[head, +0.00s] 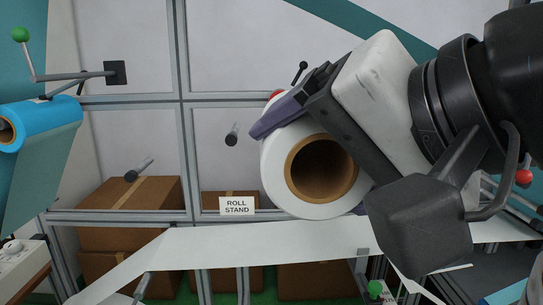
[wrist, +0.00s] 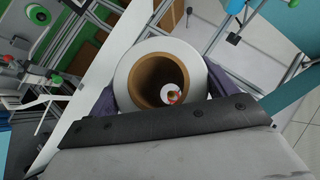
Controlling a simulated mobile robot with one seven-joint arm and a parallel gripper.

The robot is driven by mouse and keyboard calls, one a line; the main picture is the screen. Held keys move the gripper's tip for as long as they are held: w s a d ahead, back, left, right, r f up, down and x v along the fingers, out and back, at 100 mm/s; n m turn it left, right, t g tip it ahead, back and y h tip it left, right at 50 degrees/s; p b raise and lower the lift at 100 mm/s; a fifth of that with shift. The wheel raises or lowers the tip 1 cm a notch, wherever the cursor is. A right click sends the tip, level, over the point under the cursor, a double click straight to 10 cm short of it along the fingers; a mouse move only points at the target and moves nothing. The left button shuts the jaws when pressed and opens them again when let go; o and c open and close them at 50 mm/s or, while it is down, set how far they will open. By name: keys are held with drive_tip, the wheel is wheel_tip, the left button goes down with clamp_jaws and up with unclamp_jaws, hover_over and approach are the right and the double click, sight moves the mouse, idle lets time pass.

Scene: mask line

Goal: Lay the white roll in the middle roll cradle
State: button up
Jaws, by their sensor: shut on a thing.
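The white roll (head: 278,178) has a brown cardboard core and hangs in front of the metal frame in the head view. My gripper (head: 320,166) is shut on it, with purple fingers at its upper left and lower right sides. The roll's open core faces the head camera. In the wrist view the roll (wrist: 199,78) sits between the fingers of my gripper (wrist: 162,96), and I look through its core to a small white and red thing beyond. I cannot make out the middle roll cradle in either view.
A ROLL STAND sign (head: 237,205) is on the frame rail, above a white web (head: 255,246) running across. A blue roll (head: 65,120) is at the left. Cardboard boxes (head: 135,200) stand behind the frame. Short grey pegs (head: 232,135) stick out of the frame.

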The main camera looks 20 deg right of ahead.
drive_tip(key=shift+s+a, duration=0.25)
drive_tip(key=shift+s, duration=0.55)
drive_tip(key=shift+s+a, duration=0.2)
drive_tip(key=shift+s, duration=0.6)
